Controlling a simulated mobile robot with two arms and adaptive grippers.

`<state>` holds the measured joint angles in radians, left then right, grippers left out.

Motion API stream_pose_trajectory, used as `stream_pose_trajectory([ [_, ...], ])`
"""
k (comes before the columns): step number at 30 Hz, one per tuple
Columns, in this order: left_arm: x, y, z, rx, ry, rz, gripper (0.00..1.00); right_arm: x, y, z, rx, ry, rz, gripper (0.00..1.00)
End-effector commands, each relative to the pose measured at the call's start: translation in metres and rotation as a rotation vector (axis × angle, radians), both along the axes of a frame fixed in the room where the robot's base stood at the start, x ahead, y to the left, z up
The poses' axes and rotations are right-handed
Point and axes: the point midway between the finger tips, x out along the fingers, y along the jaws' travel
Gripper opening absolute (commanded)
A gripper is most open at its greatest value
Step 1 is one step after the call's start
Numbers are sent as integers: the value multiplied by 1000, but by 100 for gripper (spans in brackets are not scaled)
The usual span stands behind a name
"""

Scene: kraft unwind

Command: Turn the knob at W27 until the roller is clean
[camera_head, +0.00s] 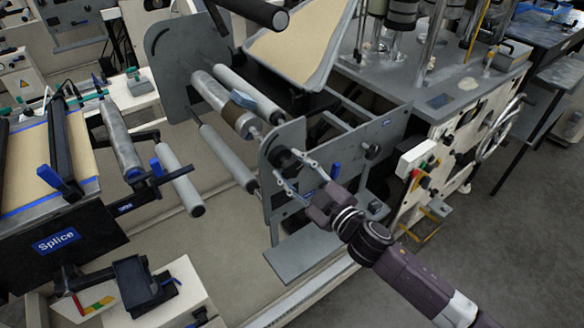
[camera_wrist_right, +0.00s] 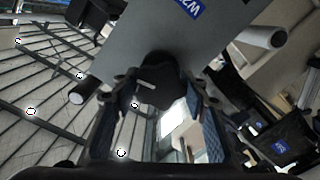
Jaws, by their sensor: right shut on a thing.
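A black round knob (camera_head: 283,157) sits on the grey side plate of the roller stand. In the right wrist view the knob (camera_wrist_right: 160,78), with a pale bar mark on its face, is between my fingertips. A blue label (camera_wrist_right: 187,8) beside it reads upside down, starting "W2", the rest cut off. My right gripper (camera_head: 291,168) is shut on the knob; its fingers reach it from the front right. The roller (camera_head: 217,98) behind the plate is grey with a brown band (camera_head: 236,117). My left gripper is not in view.
Another grey roller (camera_head: 248,94) runs beside it, and a lower roller (camera_head: 228,158) lies below. The Splice table (camera_head: 55,240) stands left.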

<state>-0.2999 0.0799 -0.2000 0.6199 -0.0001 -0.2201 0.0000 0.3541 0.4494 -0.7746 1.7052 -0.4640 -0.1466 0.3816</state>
Motion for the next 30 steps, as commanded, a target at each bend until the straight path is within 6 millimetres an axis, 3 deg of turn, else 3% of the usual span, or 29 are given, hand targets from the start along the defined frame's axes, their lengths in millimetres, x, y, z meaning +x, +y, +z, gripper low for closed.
stream_pose_trajectory([
  [12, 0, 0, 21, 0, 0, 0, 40, 0, 0, 1, 303, 222, 0, 17],
  [20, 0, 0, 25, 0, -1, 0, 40, 0, 0, 1, 374, 274, -1, 17],
  [30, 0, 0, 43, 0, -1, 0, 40, 0, 0, 1, 614, 448, -1, 17],
])
